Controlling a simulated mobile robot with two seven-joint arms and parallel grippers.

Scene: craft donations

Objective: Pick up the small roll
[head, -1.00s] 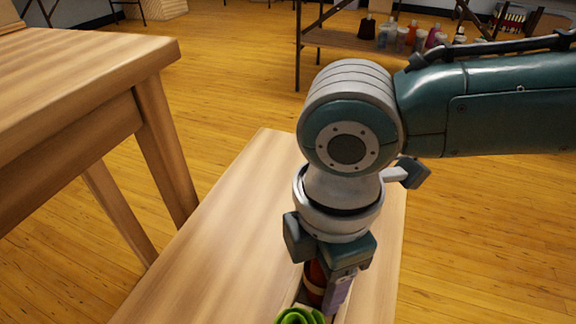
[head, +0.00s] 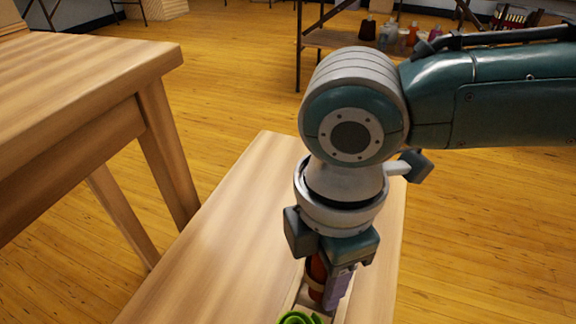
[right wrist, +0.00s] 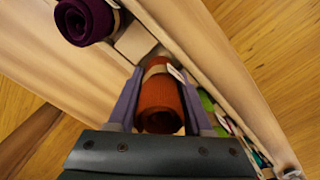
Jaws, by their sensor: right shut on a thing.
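An orange-red roll (right wrist: 160,105) with a pale band near its far end lies between the fingers of my right gripper (right wrist: 160,78) in the right wrist view. The gripper is shut on it. In the head view the roll (head: 317,271) shows partly, behind the fingers of my right gripper (head: 330,287), which points down over the low wooden bench. I cannot tell whether the roll is clear of what is below it. My left gripper is not in view.
A purple roll (right wrist: 85,20) and a green roll (head: 298,318) are nearby. More small coloured things lie along a wooden edge in the wrist view. A taller wooden table (head: 90,75) stands at left. The bench's (head: 225,225) left part is bare.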

